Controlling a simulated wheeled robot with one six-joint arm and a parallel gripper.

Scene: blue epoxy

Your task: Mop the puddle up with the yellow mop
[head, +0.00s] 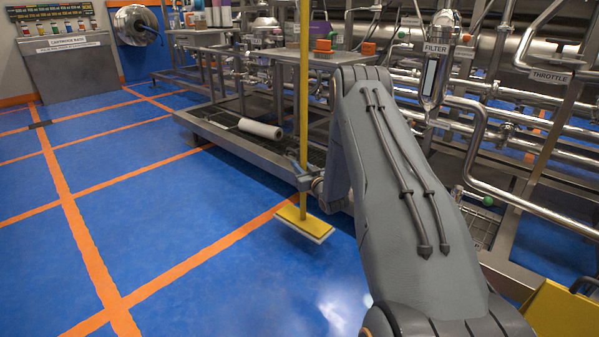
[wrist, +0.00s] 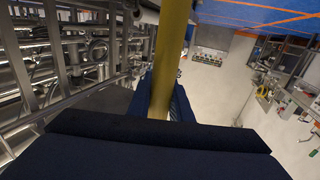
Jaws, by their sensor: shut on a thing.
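The yellow mop (head: 304,90) stands upright in the head view, with its flat yellow head (head: 304,224) and pale underside low over the blue floor. I cannot tell whether the underside touches the floor. My gripper (head: 304,183) is shut on the pole a little above the mop head. In the wrist view the yellow pole (wrist: 174,55) runs between the dark fingers of my gripper (wrist: 160,98). A shiny pale patch (head: 338,306) lies on the floor in front of the mop; I cannot tell whether it is the puddle or reflected light.
A steel pipe rack with a low tray frame (head: 235,146) stands right behind the mop, and a white roll (head: 260,129) lies on it. A filter housing (head: 434,75) hangs at the right. A yellow object (head: 560,312) is at the lower right. The floor at left is clear.

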